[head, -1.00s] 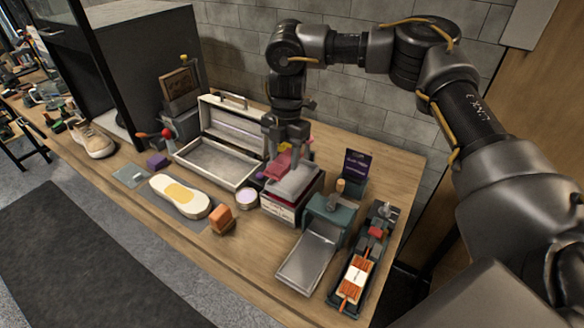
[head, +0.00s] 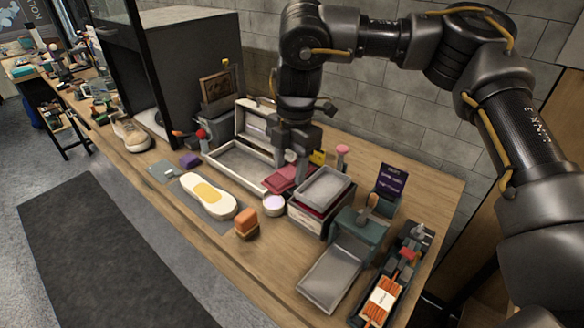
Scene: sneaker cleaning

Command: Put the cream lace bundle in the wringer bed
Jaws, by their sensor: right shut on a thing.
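My right gripper (head: 289,168) comes down from above at the back middle of the bench in the head view. It is shut on a dark red folded cloth (head: 281,182), just left of the box with a grey tray top (head: 323,187). The teal wringer (head: 360,226) stands at the front right. Its flat grey bed (head: 330,276) slopes toward the front edge and is bare. I cannot make out a cream lace bundle. An orange bundle with a white band (head: 382,298) lies in a dark tray at the right. My left gripper is out of view.
A white sole with a yellow patch (head: 208,195), a round tin (head: 273,205) and an orange block (head: 246,222) lie near the front. A dark purple sign (head: 391,181) stands behind the wringer.

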